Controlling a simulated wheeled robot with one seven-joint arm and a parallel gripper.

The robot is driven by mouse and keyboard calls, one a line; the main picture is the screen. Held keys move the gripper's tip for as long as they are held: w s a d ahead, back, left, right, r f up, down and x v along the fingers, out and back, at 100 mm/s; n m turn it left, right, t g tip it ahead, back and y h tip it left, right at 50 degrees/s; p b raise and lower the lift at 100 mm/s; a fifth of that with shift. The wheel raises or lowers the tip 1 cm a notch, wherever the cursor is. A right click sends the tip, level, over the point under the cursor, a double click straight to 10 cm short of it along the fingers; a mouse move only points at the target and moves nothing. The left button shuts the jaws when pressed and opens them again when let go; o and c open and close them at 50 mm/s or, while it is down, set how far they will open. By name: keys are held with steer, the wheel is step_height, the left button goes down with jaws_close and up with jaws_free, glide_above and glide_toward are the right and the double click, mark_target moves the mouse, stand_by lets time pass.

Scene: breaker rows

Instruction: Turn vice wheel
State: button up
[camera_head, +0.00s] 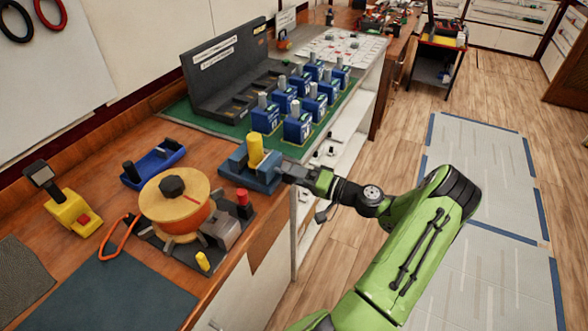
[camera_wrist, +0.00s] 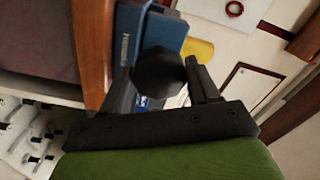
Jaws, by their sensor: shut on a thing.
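The blue vice (camera_head: 240,172) stands at the front edge of the wooden bench, with a yellow cylinder (camera_head: 255,150) upright in it. In the wrist view the vice (camera_wrist: 165,32) and the yellow cylinder (camera_wrist: 200,50) lie beyond the wheel. The vice wheel (camera_wrist: 158,70) is a dark, many-sided knob between the fingers of my gripper (camera_wrist: 162,82). In the head view my gripper (camera_head: 290,174) reaches the vice's right side from the aisle, and hides the wheel there. My gripper is shut on the wheel.
A round wooden turntable (camera_head: 175,205) with a black knob and a red-topped post (camera_head: 243,203) stand in front of the vice. Blue breaker blocks (camera_head: 298,125) stand in rows on a green mat behind it. The floor at right (camera_head: 465,235) is clear.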

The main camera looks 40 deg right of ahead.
steer(key=shift+m, duration=0.5)
steer(key=shift+f+p, duration=0.1)
steer(key=shift+p, duration=0.2)
steer(key=o, duration=1)
steer(key=shift+c, duration=0.2)
steer(key=v, duration=1.5)
steer(key=shift+s+p, duration=0.4)
steer(key=shift+p, duration=0.05)
steer(key=shift+d, duration=0.1)
